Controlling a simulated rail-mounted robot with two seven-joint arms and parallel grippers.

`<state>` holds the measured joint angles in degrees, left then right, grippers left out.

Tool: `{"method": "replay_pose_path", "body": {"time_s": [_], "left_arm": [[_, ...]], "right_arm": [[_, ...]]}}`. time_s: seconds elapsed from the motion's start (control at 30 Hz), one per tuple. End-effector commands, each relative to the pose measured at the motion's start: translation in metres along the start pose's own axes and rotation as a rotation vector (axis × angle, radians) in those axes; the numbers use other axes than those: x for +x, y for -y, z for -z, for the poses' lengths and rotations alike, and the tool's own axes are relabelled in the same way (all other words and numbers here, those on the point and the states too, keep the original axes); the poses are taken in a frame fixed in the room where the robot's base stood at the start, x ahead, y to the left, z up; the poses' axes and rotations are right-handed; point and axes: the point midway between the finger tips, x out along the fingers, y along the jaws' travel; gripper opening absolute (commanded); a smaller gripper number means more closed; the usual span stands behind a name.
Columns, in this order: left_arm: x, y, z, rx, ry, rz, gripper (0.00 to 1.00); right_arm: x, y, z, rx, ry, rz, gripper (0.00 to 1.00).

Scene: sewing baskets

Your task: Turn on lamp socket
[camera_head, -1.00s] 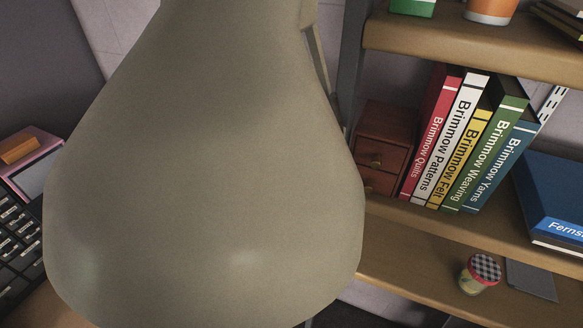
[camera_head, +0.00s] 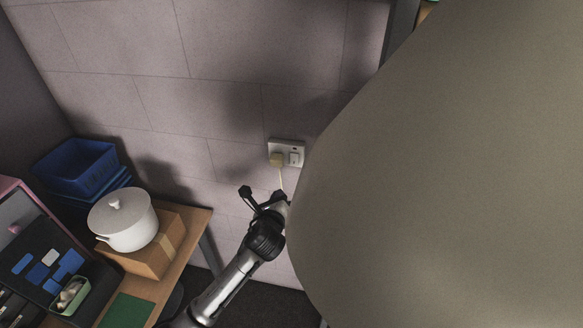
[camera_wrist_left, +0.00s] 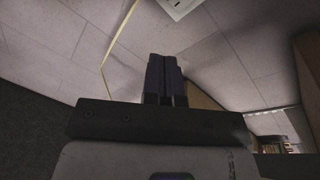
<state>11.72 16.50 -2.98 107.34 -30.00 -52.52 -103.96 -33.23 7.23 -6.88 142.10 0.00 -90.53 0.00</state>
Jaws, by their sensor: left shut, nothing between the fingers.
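The white wall socket (camera_head: 287,152) is on the tiled wall in the middle of the head view. A yellowish plug (camera_head: 276,159) with a pale cord sits in its left part, and a switch (camera_head: 294,158) is on its right part. Whether the switch is on cannot be told. My left gripper (camera_head: 279,197) is just below the socket, apart from it in the picture. In the left wrist view its fingers (camera_wrist_left: 164,57) are shut and empty, pointing toward the wall. The socket's edge (camera_wrist_left: 183,7) shows at the top there. My right gripper is not in view.
At the left, a wooden table (camera_head: 200,225) bears a white lidded pot (camera_head: 125,222) on a box (camera_head: 160,250), beside blue baskets (camera_head: 80,168). The wall around the socket is bare. A smooth beige shape close to the camera hides the right side of the head view.

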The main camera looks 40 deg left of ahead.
Motion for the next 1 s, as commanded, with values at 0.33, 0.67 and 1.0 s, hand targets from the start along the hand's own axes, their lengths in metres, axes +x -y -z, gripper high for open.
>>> {"method": "replay_pose_path", "body": {"time_s": [0.33, 0.67, 1.0], "left_arm": [[-0.0008, 0.0123, -0.0044, 0.463, 0.044, 0.067, 0.0], [-0.0009, 0.0122, -0.0044, 0.587, 0.047, 0.064, 0.0], [0.0003, 0.0123, -0.0045, 0.586, 0.047, 0.064, 0.0]], "right_arm": [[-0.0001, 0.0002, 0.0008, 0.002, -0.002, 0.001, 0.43], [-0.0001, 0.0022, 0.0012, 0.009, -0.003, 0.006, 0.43], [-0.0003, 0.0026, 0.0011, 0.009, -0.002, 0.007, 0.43]]}}
